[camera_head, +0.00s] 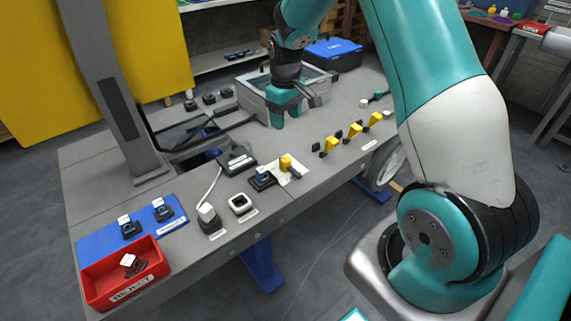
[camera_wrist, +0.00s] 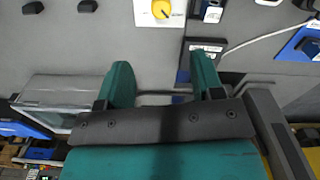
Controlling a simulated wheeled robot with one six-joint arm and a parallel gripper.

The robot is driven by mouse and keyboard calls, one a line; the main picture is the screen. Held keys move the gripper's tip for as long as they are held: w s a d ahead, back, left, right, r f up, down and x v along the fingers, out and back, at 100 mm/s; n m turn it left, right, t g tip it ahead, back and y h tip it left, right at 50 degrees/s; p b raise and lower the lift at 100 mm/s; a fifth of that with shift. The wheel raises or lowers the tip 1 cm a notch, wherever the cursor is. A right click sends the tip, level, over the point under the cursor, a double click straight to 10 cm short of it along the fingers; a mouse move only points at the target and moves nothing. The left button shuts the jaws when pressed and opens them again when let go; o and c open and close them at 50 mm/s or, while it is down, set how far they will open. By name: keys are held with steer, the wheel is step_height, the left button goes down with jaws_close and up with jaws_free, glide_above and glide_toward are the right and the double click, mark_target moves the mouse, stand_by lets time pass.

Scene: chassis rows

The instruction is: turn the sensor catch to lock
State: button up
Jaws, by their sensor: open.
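A yellow knob (camera_head: 286,163) stands on a white marked plate (camera_head: 296,176) near the table's front edge. It also shows at the top of the wrist view (camera_wrist: 160,9); the marking is too small to read. I cannot tell for certain that this is the sensor catch. A black block with a blue and white top (camera_head: 262,178) sits just left of the plate. My gripper (camera_head: 287,116) is open and empty, pointing down behind the knob, beside the clear-lidded box. In the wrist view its two fingers (camera_wrist: 160,66) are apart, with the knob beyond their tips.
The clear-lidded box (camera_head: 256,100) stands close by my gripper. Several yellow clips (camera_head: 331,144) line the front edge on the right. A white corded device (camera_head: 208,216), a white square frame (camera_head: 241,204), a blue mat (camera_head: 148,228) and a red reject bin (camera_head: 92,290) lie left.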

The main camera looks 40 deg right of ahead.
mark_target(285, 159)
step_height(285, 159, down, 16)
steer(key=shift+a+f, duration=0.1)
stand_by(0.4)
steer(key=c, duration=0.9)
